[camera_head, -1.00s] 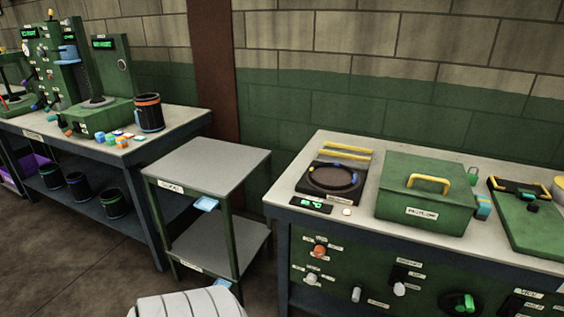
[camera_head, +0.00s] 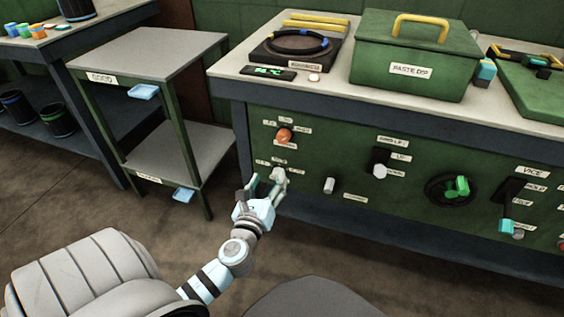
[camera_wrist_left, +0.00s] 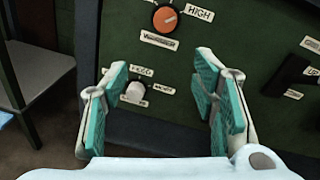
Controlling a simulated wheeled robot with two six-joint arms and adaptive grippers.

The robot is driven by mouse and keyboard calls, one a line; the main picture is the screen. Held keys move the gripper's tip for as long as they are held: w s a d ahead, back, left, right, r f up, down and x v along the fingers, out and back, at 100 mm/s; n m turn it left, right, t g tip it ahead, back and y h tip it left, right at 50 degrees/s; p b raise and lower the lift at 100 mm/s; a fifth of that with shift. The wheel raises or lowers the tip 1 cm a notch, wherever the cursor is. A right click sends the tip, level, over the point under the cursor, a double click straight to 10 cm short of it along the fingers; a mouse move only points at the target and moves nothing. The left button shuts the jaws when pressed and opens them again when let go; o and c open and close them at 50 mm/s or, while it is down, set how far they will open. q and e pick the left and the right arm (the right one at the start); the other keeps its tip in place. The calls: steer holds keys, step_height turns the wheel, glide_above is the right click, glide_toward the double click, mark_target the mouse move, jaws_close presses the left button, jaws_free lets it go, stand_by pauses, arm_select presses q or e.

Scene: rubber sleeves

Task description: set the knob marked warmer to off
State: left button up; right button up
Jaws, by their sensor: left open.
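The orange warmer knob (camera_head: 284,135) is on the green front panel of the right workbench, with small labels around it. In the left wrist view the orange knob (camera_wrist_left: 165,18) is at the top edge, with a HIGH label to its right and a name label below. Its exact setting is hard to read. My left gripper (camera_head: 268,188) is open and empty in front of the panel, lower than the orange knob. A white knob (camera_wrist_left: 136,92) shows between the spread fingers (camera_wrist_left: 162,85) in the wrist view, apparently not gripped. My right gripper is not in view.
More controls sit right on the panel: a grey knob (camera_head: 329,186), a white-tipped switch (camera_head: 380,170), a green-handled wheel (camera_head: 460,187) and a teal-tipped lever (camera_head: 506,226). A grey two-level stand (camera_head: 150,55) is left of the bench. Floor in front is clear.

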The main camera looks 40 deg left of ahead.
mark_target(282, 140)
arm_select(q)
steer(key=shift+m+t, duration=0.3)
steer(key=shift+m, duration=0.1)
steer(key=x, duration=0.4)
steer(key=r+b+x, duration=0.1)
steer(key=x, duration=0.4)
steer(key=r+b+x, duration=0.1)
steer(key=x, duration=0.4)
steer(key=shift+s, duration=0.1)
steer(key=shift+w+a+r+b, duration=0.1)
steer(key=shift+w+a+b, duration=0.05)
steer(key=shift+w+b, duration=0.15)
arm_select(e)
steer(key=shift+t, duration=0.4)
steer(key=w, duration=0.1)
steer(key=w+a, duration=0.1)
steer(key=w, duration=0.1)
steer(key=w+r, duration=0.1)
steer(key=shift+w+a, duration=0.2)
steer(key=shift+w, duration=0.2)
arm_select(q)
steer(key=shift+c, duration=0.2)
steer(key=c, duration=1.1)
